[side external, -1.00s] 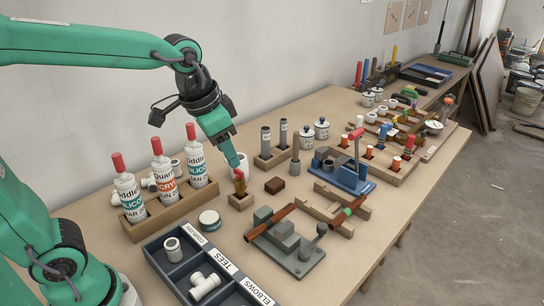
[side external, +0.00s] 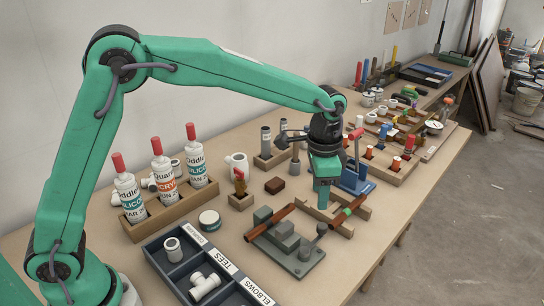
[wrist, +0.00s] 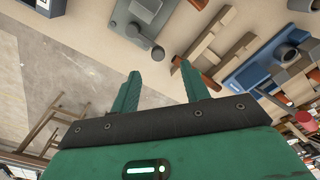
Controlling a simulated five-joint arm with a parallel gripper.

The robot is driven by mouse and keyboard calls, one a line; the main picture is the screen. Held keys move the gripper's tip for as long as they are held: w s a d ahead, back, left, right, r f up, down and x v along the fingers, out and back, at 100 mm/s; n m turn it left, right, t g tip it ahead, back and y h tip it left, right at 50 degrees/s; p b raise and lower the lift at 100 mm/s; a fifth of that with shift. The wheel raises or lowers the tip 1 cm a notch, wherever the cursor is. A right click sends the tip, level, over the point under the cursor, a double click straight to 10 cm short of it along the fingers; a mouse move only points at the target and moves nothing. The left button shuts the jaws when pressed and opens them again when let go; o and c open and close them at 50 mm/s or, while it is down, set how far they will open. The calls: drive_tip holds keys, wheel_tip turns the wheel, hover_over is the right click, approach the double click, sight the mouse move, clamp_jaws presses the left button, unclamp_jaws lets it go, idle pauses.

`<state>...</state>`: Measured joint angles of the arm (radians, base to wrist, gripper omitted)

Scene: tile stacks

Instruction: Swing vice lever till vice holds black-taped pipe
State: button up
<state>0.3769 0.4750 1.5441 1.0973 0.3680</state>
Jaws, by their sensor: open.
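A grey-green vice (side external: 287,246) stands on the bench front. A copper pipe (side external: 266,224) lies by its jaws; I cannot make out black tape on it. Its lever ends in a dark ball knob (side external: 321,229), also in the wrist view (wrist: 157,53). A blue vice (side external: 360,184) stands behind, partly hidden by my gripper, with a red-topped lever. My gripper (side external: 322,203) is open and empty, pointing down between the two vices, behind the grey knob. In the wrist view its two fingers (wrist: 161,84) are spread apart.
Wooden rests (side external: 340,229) hold another copper pipe with a green band (side external: 347,209), just right of my gripper. A dark fittings tray (side external: 207,262) is at the front left. Cartridges in a wooden holder (side external: 175,208) stand at the left. The bench's front-right edge is clear.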

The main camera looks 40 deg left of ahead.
sight(322, 225)
drive_tip(key=shift+w+d+f, duration=0.35)
drive_tip(key=shift+d+f, duration=0.4)
drive_tip(key=shift+f, duration=0.15)
drive_tip(key=shift+f, duration=0.1)
drive_tip(key=shift+f, duration=3.8)
clamp_jaws()
